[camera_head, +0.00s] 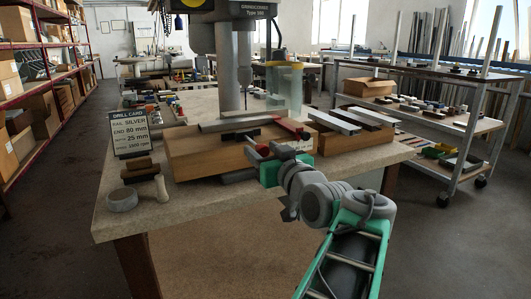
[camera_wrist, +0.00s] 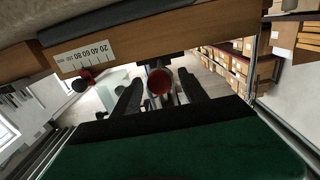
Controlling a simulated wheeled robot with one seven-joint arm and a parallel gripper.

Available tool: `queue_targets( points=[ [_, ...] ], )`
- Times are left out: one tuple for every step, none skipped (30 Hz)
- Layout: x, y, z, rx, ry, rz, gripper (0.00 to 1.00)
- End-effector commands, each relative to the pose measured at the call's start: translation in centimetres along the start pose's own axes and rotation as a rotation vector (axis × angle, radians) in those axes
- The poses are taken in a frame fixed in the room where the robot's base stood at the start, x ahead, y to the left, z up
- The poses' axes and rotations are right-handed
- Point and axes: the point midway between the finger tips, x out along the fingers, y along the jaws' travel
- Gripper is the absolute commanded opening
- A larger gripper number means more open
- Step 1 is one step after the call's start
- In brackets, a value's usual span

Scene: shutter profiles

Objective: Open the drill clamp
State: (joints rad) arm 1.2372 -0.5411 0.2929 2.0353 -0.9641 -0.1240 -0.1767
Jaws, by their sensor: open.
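The drill clamp sits on the wooden drill base (camera_head: 190,155), beneath the drill column. It shows a dark bar (camera_head: 240,134) and a red part (camera_head: 290,126). A round red handle end (camera_wrist: 159,82) appears between my gripper's fingers in the wrist view; I cannot tell whether they touch it. A second red knob (camera_wrist: 82,82) is to its left, by the ruler scale. My gripper (camera_head: 268,156) is open at the front edge of the base, near a red knob (camera_head: 262,149). The fingers (camera_wrist: 160,98) stand on either side of the handle. My wrist hides part of the clamp front.
A drill card (camera_head: 130,134) reads silver, end 80 mm, depth 25 mm. A grey ring (camera_head: 122,200) and a pale cylinder (camera_head: 162,188) stand at the bench's front left. Profiles (camera_head: 335,122) lie on a wooden block at the right. The bench's front left corner has free room.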

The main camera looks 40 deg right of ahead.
Motion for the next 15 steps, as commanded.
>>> queue_targets(
  points=[
    [-0.3, 0.1, -0.1, -0.001, 0.000, 0.002, 0.51],
    [-0.7, 0.2, -0.1, -0.001, 0.001, 0.004, 0.51],
    [-1.2, 0.2, -0.1, -0.001, 0.000, 0.006, 0.51],
    [-1.7, 0.3, -0.1, -0.001, 0.000, 0.008, 0.51],
    [-2.3, 0.3, -0.1, -0.001, 0.001, 0.008, 0.51],
    [-3.1, 0.3, -0.1, -0.001, 0.001, 0.009, 0.51],
    [-3.7, 0.4, -0.1, -0.001, 0.001, 0.010, 0.51],
    [-4.3, 0.4, -0.1, -0.001, 0.000, 0.011, 0.51],
    [-5.0, 0.3, -0.1, -0.001, 0.000, 0.010, 0.51],
    [-5.5, 0.3, -0.1, -0.002, 0.000, 0.010, 0.51],
    [-6.0, 0.3, -0.1, -0.001, 0.000, 0.010, 0.51],
    [-6.5, 0.3, 0.0, 0.000, 0.000, 0.009, 0.51],
    [-6.8, 0.3, 0.0, 0.000, 0.000, 0.008, 0.51],
    [-7.1, 0.3, 0.0, 0.000, -0.001, 0.007, 0.51],
    [-7.4, 0.2, 0.0, 0.000, -0.001, 0.006, 0.51]
  ],
)
